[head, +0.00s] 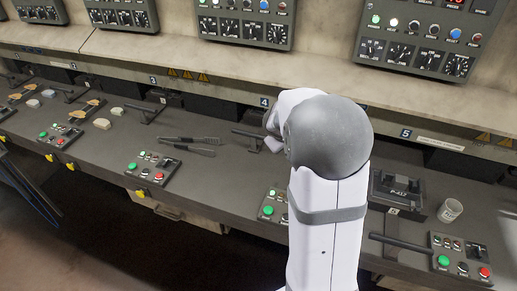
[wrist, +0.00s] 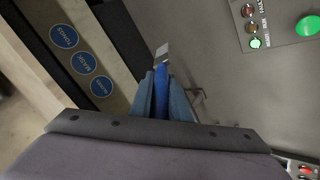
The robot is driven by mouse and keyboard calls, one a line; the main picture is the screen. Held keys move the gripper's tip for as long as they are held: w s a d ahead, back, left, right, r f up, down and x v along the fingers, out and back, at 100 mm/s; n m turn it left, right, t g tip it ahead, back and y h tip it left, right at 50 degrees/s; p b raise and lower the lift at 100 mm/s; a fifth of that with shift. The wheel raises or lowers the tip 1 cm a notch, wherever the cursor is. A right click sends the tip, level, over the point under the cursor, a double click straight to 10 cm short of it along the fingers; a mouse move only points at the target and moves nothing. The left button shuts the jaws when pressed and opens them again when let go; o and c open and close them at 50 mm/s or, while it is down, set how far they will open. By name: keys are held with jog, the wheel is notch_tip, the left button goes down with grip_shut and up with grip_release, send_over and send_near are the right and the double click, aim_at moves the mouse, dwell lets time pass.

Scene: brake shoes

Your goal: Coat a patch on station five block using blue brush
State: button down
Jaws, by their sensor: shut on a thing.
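My gripper (wrist: 164,98) is shut on the blue brush (wrist: 161,80) in the wrist view. The handle is between the fingers, and a pale tip extends beyond them. In the head view, my white arm hides the gripper and brush. The station five block (head: 397,187) appears to be the dark piece marked P-417, at the right on the bench below the number 5 sign (head: 405,133). My arm stands to its left. I cannot make out any coating on it.
A white cup (head: 450,210) stands right of the block. A control box with buttons (head: 460,258) and a dark lever (head: 402,243) are in front. Dark tools (head: 190,145) lie on the bench left of my arm. Blue round labels (wrist: 82,63) show in the wrist view.

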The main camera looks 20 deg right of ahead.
jog(key=s+d+f+m+g+h, duration=0.1)
jog(key=s+d+m+g, duration=0.15)
jog(key=s+d, duration=0.65)
jog(key=s+d+f+m+g+h, duration=0.15)
jog(key=d+m, duration=0.25)
jog(key=d, duration=1.1)
jog(key=s+d+f+m+g, duration=0.1)
jog(key=s+d+m+g, duration=0.1)
jog(key=s+d, duration=0.6)
jog(key=s+d+f+m+g, duration=0.2)
jog(key=s+d+m, duration=0.2)
jog(key=s+d, duration=0.4)
jog(key=s, duration=0.6)
jog(key=shift+s, duration=0.4)
jog(key=shift+d+f, duration=0.1)
jog(key=shift+f, duration=0.1)
jog(key=shift+f+b, duration=1.95)
jog(key=shift+f, duration=0.85)
jog(key=shift+f+b, duration=0.6)
jog(key=shift+r, duration=0.1)
